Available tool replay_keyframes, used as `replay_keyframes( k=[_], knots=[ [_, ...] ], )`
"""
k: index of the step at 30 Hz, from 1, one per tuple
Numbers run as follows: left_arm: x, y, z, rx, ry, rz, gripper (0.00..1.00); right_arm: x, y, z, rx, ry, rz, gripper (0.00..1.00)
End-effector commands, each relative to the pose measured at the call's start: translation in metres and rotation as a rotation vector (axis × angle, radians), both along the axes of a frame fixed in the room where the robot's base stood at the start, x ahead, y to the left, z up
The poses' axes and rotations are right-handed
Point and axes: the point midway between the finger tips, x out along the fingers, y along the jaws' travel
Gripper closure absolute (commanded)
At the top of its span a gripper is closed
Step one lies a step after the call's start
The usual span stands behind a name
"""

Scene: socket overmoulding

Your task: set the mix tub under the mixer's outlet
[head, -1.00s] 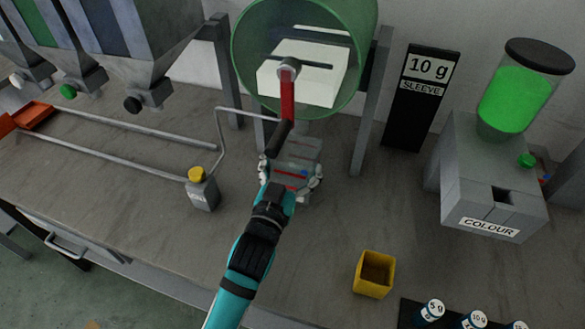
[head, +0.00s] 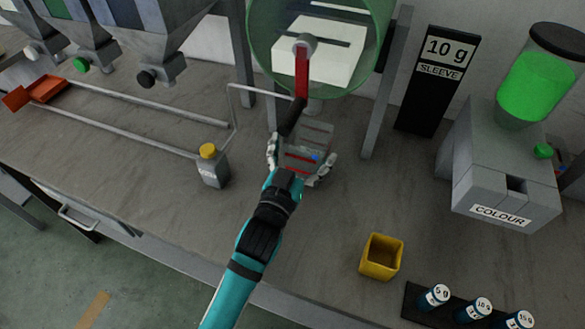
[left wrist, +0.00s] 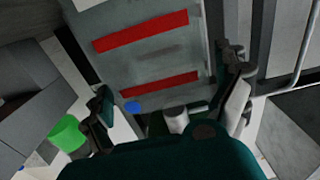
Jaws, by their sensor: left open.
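The mix tub, which I take to be the grey box with red stripes and a blue dot (head: 308,136), stands on the bench just in front of and below the green mixer drum (head: 262,58). In the left wrist view the grey box (left wrist: 150,55) fills the upper middle. My left gripper (head: 302,163) is open, with one finger on each side of the box. Whether the fingers touch it I cannot tell. The mixer's red handle (head: 302,75) with its dark grip hangs over the box's back edge. The outlet is largely hidden there. My right gripper is not in view.
A yellow open container (head: 381,257) stands at the front right, beside a dark rack of labelled weights (head: 425,312). The colour dispenser (head: 500,170) is at the right. The bench between is clear.

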Motion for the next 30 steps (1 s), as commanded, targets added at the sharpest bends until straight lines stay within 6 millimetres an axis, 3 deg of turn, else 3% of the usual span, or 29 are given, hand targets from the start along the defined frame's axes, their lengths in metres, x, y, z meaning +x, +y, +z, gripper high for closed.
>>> replay_keyframes(
  k=[9, 15, 21, 30],
  knots=[
    [-0.065, 0.021, -0.004, 0.001, 0.006, -0.001, 0.00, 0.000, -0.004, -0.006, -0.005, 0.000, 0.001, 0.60],
    [-0.095, 0.031, -0.002, 0.001, 0.003, -0.001, 0.00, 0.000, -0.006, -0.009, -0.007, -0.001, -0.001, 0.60],
    [-0.106, 0.035, -0.001, 0.001, 0.002, 0.000, 0.00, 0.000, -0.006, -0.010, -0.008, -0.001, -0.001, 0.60],
    [-0.107, 0.035, -0.001, 0.000, 0.001, 0.000, 0.00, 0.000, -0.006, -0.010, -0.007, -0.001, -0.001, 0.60]
  ],
)
